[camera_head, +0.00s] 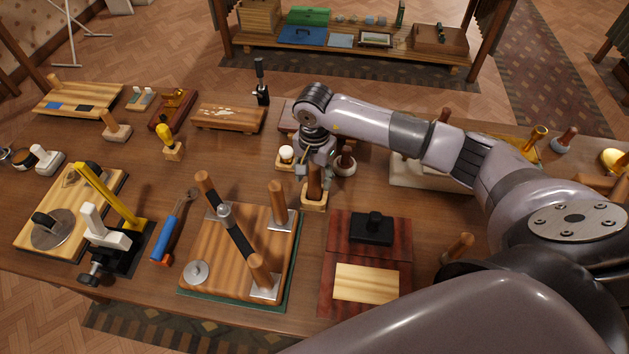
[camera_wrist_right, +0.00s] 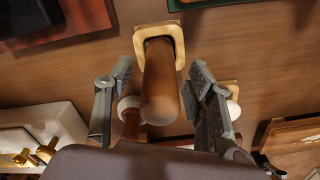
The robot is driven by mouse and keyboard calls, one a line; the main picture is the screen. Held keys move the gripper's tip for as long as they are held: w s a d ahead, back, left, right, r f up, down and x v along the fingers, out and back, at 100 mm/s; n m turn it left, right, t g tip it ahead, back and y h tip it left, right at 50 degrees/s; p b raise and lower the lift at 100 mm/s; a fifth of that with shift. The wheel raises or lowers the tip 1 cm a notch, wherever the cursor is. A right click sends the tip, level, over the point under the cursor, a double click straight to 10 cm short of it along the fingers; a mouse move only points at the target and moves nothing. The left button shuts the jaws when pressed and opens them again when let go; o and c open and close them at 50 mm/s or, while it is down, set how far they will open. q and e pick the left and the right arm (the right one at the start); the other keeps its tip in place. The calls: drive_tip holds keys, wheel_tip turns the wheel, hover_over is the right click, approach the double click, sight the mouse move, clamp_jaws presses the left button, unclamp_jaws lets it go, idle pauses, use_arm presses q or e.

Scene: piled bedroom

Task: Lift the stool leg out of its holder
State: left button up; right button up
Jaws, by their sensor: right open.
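The stool leg (camera_head: 314,186) is a brown wooden peg standing upright in a pale square holder (camera_head: 313,204) near the middle of the table. In the right wrist view the leg (camera_wrist_right: 161,85) shows its rounded end towards the camera, with the holder's square rim (camera_wrist_right: 178,35) around its far part. My right gripper (camera_head: 315,167) is at the upper part of the leg. Its two fingers (camera_wrist_right: 158,88) stand apart on either side of the leg, with visible gaps. The leg's lower end is hidden in the holder. My left gripper is not in view.
A round white-topped piece (camera_head: 286,154) and a dark ring-based peg (camera_head: 345,161) stand close beside the gripper. A striped board with upright pegs (camera_head: 210,258) and a dark red board (camera_head: 343,240) lie nearer. Bare table remains left of the holder.

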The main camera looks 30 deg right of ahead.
drive_tip(key=shift+c, duration=0.5)
clamp_jaws()
